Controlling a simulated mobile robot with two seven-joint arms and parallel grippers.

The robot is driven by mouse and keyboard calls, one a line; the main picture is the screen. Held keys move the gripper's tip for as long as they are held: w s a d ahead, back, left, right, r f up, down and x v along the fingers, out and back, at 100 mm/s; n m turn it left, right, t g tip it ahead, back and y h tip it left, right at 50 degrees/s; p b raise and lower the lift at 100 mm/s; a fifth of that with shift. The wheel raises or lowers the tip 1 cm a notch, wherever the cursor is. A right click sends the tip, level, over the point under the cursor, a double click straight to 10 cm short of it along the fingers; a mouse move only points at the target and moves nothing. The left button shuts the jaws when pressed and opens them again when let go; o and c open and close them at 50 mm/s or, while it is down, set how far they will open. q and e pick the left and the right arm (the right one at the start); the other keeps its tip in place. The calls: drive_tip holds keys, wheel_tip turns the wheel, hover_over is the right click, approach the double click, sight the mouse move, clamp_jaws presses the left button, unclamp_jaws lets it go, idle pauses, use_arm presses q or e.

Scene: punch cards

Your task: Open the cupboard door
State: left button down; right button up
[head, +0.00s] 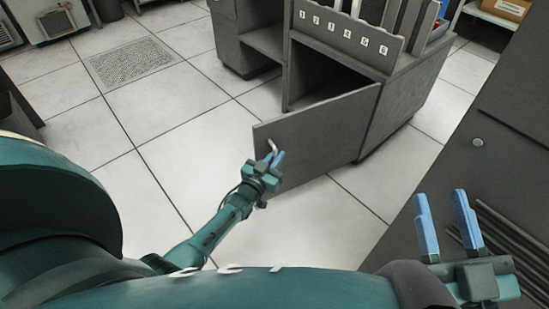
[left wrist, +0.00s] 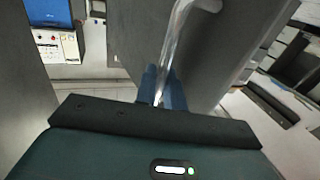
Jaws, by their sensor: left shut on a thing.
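The grey cupboard door (head: 325,138) stands swung open from the dark grey cupboard (head: 400,110), and part of the dark inside shows behind it. A pale metal handle (head: 272,147) sits near the door's free edge; it also shows in the left wrist view (left wrist: 178,40). My left gripper (head: 276,158) is at this handle, with its blue fingers shut on it. In the left wrist view the blue fingers (left wrist: 161,88) lie on both sides of the handle bar. My right gripper (head: 442,222) is open and empty at the lower right, away from the cupboard.
A label strip with numbers (head: 345,36) runs along the cupboard's top. A dark grey surface (head: 480,150) with a round knob fills the right side. White tiled floor (head: 150,125) lies clear left of the door, with a vent grille (head: 130,62) set in it.

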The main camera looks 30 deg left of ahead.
use_arm(q)
drive_tip(key=c, duration=1.6)
unclamp_jaws()
drive_tip(key=shift+c, duration=0.2)
drive_tip(key=shift+a, duration=0.1)
drive_tip(key=shift+s, duration=0.1)
